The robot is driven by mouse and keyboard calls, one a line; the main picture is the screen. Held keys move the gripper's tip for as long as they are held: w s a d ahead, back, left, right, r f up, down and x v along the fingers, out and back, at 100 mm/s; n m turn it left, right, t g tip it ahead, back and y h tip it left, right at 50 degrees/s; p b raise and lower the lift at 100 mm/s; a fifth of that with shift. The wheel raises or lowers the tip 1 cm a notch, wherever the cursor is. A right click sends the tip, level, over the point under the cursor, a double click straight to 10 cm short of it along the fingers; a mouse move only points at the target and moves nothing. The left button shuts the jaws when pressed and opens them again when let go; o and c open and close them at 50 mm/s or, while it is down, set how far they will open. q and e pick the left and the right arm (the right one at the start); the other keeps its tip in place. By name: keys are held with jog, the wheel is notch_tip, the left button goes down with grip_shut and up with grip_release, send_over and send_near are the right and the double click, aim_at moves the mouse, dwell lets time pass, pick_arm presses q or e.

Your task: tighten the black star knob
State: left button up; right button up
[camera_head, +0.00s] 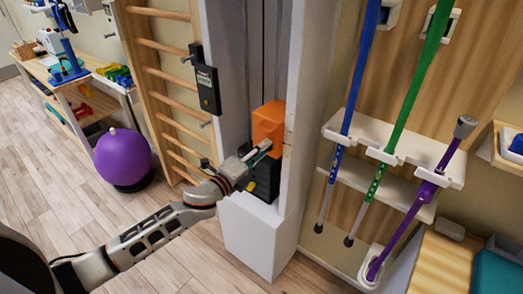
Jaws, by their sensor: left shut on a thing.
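My left gripper (258,152) reaches in from the lower left to the front of an orange block (268,122) on the tall pale column. It is shut at the block's lower front edge, where the black star knob would sit between its fingers. The knob itself is hidden by the fingers or too small to make out. My right gripper is not in view.
A black stack (265,178) sits below the orange block, above a white base box (255,235). Wooden wall bars (165,75) and a purple ball (122,157) are at left. Blue, green and purple poles stand in a white rack (400,150) at right.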

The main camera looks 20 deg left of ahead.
pick_arm(q)
jog(key=o, duration=1.1)
jog(key=v, duration=1.2)
jog(key=shift+r, duration=0.1)
